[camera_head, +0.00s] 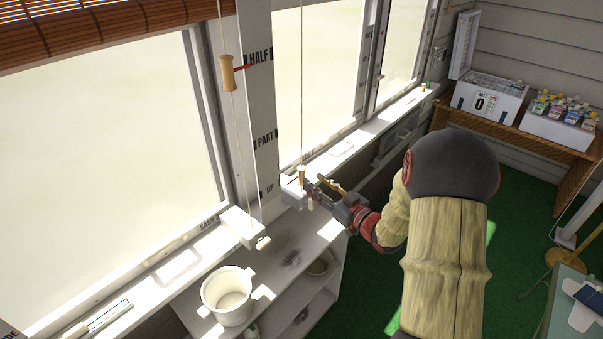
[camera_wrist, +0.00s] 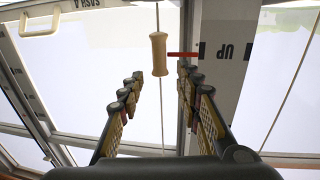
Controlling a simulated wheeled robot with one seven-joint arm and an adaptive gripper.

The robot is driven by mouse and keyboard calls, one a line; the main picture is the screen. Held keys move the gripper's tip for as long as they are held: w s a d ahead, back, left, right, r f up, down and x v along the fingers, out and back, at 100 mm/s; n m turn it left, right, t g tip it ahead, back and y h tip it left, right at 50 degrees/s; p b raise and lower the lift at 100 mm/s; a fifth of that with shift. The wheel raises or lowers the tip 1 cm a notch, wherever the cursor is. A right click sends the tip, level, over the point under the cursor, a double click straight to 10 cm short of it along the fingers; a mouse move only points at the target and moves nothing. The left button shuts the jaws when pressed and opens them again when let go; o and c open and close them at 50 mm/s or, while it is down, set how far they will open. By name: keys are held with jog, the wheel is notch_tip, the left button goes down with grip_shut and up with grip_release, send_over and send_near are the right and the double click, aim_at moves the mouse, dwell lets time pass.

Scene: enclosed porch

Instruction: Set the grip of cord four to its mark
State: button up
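A wooden grip (camera_wrist: 157,54) hangs on a thin cord in the wrist view, with a red pointer (camera_wrist: 183,54) reaching right to the post beside a dark mark and the word UP (camera_wrist: 228,50). My gripper (camera_wrist: 160,80) is open. Its fingers are on either side of the cord line, with the grip seen between and just beyond the tips; contact is not visible. In the head view my gripper (camera_head: 315,190) is by this grip (camera_head: 301,174), low at the window. Another grip (camera_head: 227,74) hangs higher, its red pointer at HALF (camera_head: 259,58). No cord number is readable.
The post (camera_head: 262,120) carries HALF, PART and UP marks. A white pot (camera_head: 228,297) stands on the low white shelf (camera_head: 290,235) under the sill (camera_head: 180,262). A wooden table (camera_head: 545,146) with white boxes stands at the back right.

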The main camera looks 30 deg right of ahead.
aim_at(304, 174)
jog(key=w+b, duration=0.1)
jog(key=w, duration=0.2)
jog(key=w+a+b, duration=0.1)
jog(key=w, duration=0.3)
jog(key=shift+w+a, duration=0.2)
jog(key=shift+w, duration=0.05)
grip_shut()
dwell(0.3)
dwell(0.3)
